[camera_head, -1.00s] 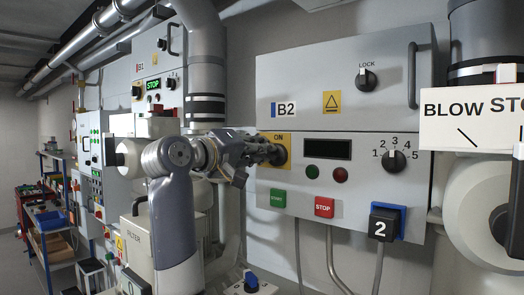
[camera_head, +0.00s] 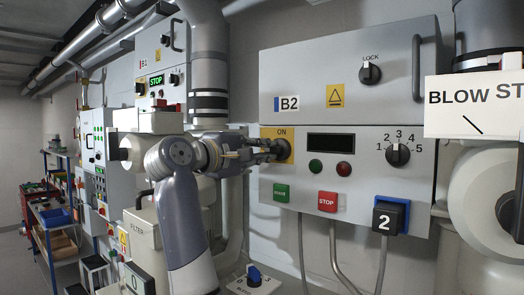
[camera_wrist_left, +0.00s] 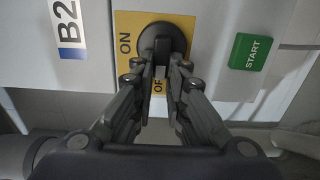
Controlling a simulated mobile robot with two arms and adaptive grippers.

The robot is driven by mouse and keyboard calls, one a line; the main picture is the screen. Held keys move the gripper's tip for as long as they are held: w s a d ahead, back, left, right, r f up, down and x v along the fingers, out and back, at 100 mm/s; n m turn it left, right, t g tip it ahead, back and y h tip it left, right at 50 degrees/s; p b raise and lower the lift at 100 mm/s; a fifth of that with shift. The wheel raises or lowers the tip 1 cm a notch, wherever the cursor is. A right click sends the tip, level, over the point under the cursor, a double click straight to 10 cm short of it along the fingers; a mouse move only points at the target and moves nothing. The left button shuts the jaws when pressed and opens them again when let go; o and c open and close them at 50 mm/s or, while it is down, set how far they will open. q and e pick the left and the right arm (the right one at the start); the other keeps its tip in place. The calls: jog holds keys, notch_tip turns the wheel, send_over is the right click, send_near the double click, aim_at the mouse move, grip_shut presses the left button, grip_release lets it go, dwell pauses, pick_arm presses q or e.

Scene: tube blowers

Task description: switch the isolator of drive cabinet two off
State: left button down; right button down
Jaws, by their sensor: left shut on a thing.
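Drive cabinet two is the grey box marked B2 (camera_head: 345,70) on the wall. Its isolator is a black rotary knob (camera_wrist_left: 162,40) on a yellow plate (camera_wrist_left: 126,22) lettered ON at one end; part of a second word shows between my fingers. In the head view the plate (camera_head: 284,133) shows at the cabinet's left edge, with ON at its top. My left gripper (camera_head: 268,150) comes in from the left and is shut on the knob; its fingers show on both sides of the knob's grip in the left wrist view (camera_wrist_left: 162,68). The fingers hide part of the knob. My right gripper is not in view.
The green START button (camera_head: 282,193), red STOP button (camera_head: 328,201), selector dial (camera_head: 398,154) and LOCK knob (camera_head: 369,73) are on the same cabinet. Cabinet B1 (camera_head: 157,65) stands behind my arm at left. A BLOW sign (camera_head: 474,107) hangs at right.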

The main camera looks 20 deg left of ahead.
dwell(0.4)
pick_arm(q)
jog(key=c, duration=1.6)
grip_release()
jog(key=shift+a, duration=0.2)
jog(key=shift+s, duration=0.1)
jog(key=v, duration=1.2)
